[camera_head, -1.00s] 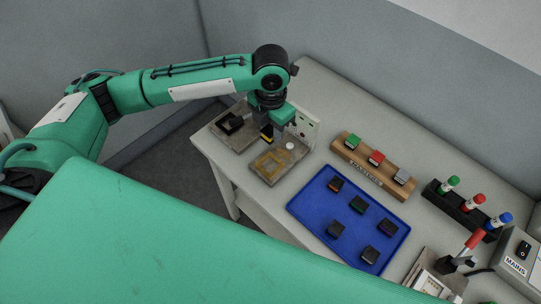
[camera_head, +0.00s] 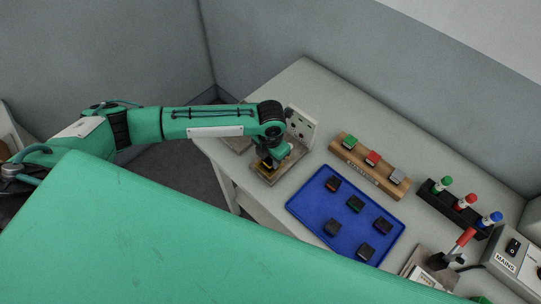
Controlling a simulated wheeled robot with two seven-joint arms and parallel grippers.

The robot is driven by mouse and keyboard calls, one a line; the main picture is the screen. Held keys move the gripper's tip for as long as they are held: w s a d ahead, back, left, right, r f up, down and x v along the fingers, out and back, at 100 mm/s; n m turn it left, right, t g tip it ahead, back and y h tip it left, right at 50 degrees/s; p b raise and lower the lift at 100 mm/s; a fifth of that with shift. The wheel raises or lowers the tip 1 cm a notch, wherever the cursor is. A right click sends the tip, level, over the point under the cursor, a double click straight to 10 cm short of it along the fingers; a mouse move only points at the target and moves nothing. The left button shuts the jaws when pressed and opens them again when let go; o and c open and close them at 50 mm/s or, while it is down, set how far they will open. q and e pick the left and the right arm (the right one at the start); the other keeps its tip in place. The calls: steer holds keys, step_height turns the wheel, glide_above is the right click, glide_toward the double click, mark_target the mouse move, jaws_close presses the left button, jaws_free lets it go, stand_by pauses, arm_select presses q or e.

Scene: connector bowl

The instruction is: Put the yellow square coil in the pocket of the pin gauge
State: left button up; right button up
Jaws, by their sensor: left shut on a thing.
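My left gripper (camera_head: 267,161) points down over a grey-brown plate, which looks like the pin gauge (camera_head: 294,155), at the left end of the table. It is shut on a small dark block with a yellow part, which I take for the yellow square coil (camera_head: 268,163). The coil is at or just above the plate's middle. The gripper and arm hide the pocket, so I cannot tell whether the coil is inside it. My right gripper is not in view.
A second plate (camera_head: 236,146) is mostly hidden behind my arm. A white upright panel (camera_head: 302,124) stands just behind the gauge. To the right are a blue tray (camera_head: 345,242) with several dark blocks, a wooden rack (camera_head: 361,173), a black marker holder (camera_head: 447,206) and a red-handled lever (camera_head: 465,239).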

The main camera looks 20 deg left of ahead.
mark_target(270, 159)
arm_select(q)
steer(key=o, duration=1)
steer(key=shift+f, duration=0.1)
steer(key=shift+o, duration=0.2)
steer(key=shift+r, duration=0.45)
step_height(270, 159, up, 11)
steer(key=b, duration=0.3)
steer(key=shift+r+b, duration=0.2)
steer(key=shift+b, duration=0.1)
